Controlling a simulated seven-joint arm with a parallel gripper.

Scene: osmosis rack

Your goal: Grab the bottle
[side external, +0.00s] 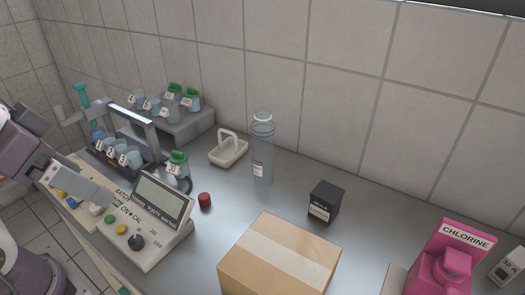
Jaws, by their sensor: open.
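A tall clear bottle (263,160) with a white label stands upright near the back wall, mid-picture. I cannot tell which of these the task means. My gripper (100,194) is at the left, over the meter's left side, and well apart from the tall bottle. It is open, and I see nothing between its fingers. Its far finger is hard to make out.
A meter with a screen (150,232) and a cardboard box (279,262) stand in front. A white handled holder (229,150), red cap (204,199) and black box (325,201) surround the tall bottle. Racks of small jars (172,126) are at back left. Bare counter lies right of the black box.

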